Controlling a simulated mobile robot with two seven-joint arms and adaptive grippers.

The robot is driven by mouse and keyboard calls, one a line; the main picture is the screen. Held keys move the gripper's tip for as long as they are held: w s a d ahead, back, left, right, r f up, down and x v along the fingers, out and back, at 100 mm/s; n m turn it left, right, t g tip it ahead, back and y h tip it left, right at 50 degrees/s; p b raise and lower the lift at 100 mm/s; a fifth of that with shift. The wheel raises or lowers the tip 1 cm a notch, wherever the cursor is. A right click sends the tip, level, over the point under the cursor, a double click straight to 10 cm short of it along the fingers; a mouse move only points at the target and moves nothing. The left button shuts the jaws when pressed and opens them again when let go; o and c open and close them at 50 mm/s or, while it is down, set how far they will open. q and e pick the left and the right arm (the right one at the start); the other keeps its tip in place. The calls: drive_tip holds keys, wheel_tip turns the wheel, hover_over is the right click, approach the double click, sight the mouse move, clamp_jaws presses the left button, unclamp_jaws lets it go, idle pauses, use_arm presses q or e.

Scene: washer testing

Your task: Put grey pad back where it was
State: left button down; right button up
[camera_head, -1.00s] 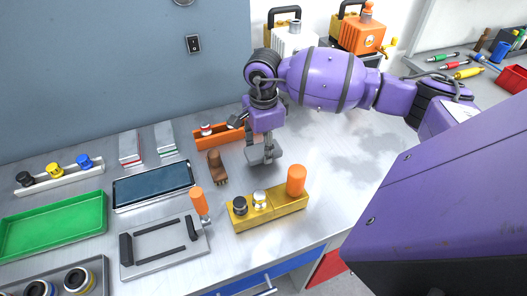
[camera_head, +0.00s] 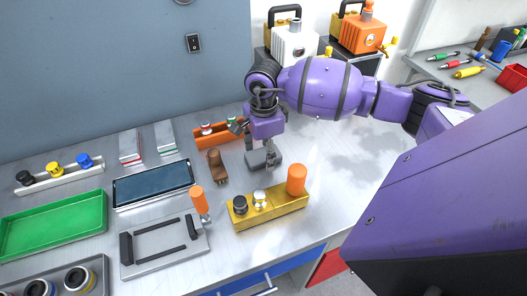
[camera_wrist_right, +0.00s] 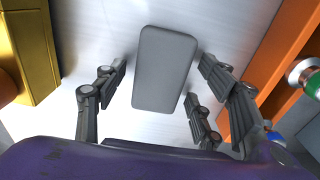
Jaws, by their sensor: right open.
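The grey pad (camera_head: 256,162) is a small rounded block on the metal tabletop, right of the brown brush-like piece. In the right wrist view the pad (camera_wrist_right: 163,70) shows as a rounded rectangle between the spread fingers. My right gripper (camera_head: 268,152) is above and around the pad, pointing down. Its fingers (camera_wrist_right: 162,72) are open, with a gap on the left side and the right fingertips close to the pad's edge. Whether they touch it, I cannot tell. My left gripper is not in view.
A yellow block (camera_head: 274,212) with knobs and an orange cylinder stands in front. An orange holder (camera_head: 214,139) is behind left, and the brown piece (camera_head: 217,167) is close left. A green tray (camera_head: 52,226) is far left. Bare tabletop lies to the right (camera_head: 330,165).

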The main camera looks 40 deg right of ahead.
sight(264, 155)
wheel_tip(264, 155, up, 12)
drive_tip(key=shift+r, duration=0.2)
drive_tip(key=shift+s+f, duration=0.1)
drive_tip(key=shift+f, duration=0.05)
idle(0.6)
